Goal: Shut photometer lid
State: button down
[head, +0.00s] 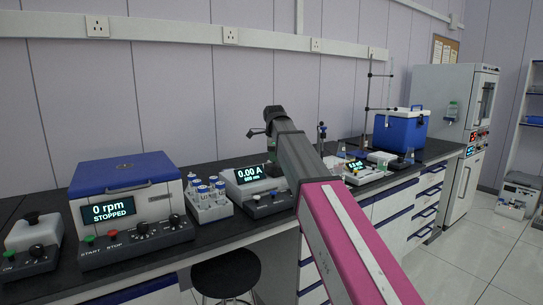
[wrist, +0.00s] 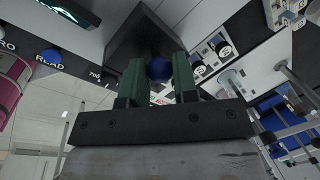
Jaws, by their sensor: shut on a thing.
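The photometer (head: 246,186) is a pale box on the bench, with a display reading 0.00 A, 600 nm and small controls on a dark front strip. My arm hides its right part in the head view. In the wrist view, the green fingers of my gripper (wrist: 158,72) stand on either side of a round blue knob (wrist: 158,67) and are shut on it. The knob sits against a dark block (wrist: 150,40), which looks like the photometer lid. How far the lid is open cannot be told. The fingertips are hidden in the head view.
A centrifuge (head: 125,200) reading 0 rpm, STOPPED, stands left of the photometer. A rack of capped bottles (head: 209,202) is between them, close to the photometer. A blue cooler (head: 399,132) and a stand (head: 367,100) are farther right. A stool (head: 227,270) is in front of the bench.

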aim_at(275, 166)
jog(key=shift+s+d, duration=0.15)
jog(key=shift+s, duration=0.05)
jog(key=c, duration=0.9)
grip_release()
jog(key=r, duration=0.3)
jog(key=s+r, duration=0.1)
jog(key=r, duration=0.3)
jog(key=s+r, duration=0.1)
jog(key=r, duration=0.2)
jog(key=shift+r, duration=0.35)
jog(key=shift+s, duration=0.1)
